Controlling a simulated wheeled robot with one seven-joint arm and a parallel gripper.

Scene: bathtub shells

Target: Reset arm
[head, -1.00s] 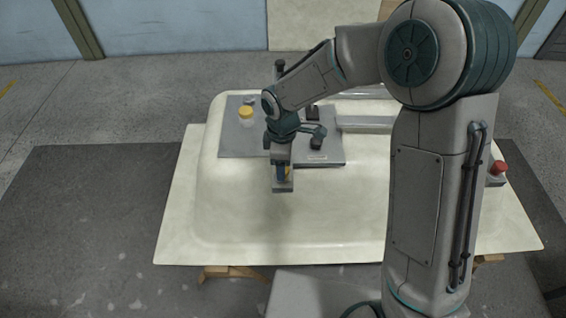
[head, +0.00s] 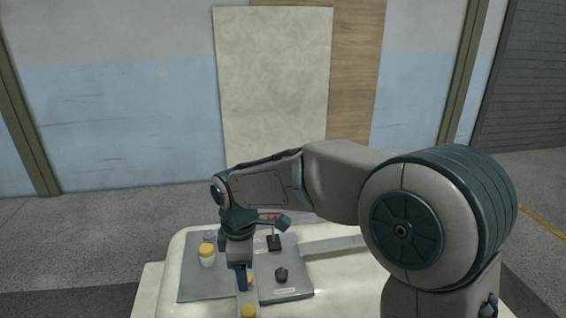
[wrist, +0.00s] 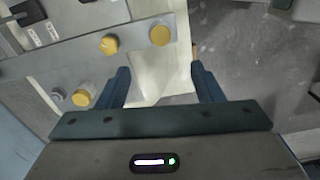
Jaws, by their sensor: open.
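My gripper (head: 243,285) hangs pointing down over the cream tub shell (head: 160,278) in the head view. In the wrist view its two blue fingers (wrist: 162,85) are apart, with only the pale shell surface visible between them. A narrow grey strip with two yellow round knobs (wrist: 109,44) lies just beyond the fingertips in the wrist view. The strip is partly hidden behind the gripper in the head view, where a yellow knob (head: 248,311) shows at the bottom edge. I cannot tell whether the fingers touch the strip.
A grey plate (head: 196,285) on the shell carries a yellow-capped jar (head: 207,255), a black block (head: 274,242) and a dark knob (head: 281,274). A pale bar (head: 335,247) lies to the right. A cream panel (head: 272,90) leans on the back wall.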

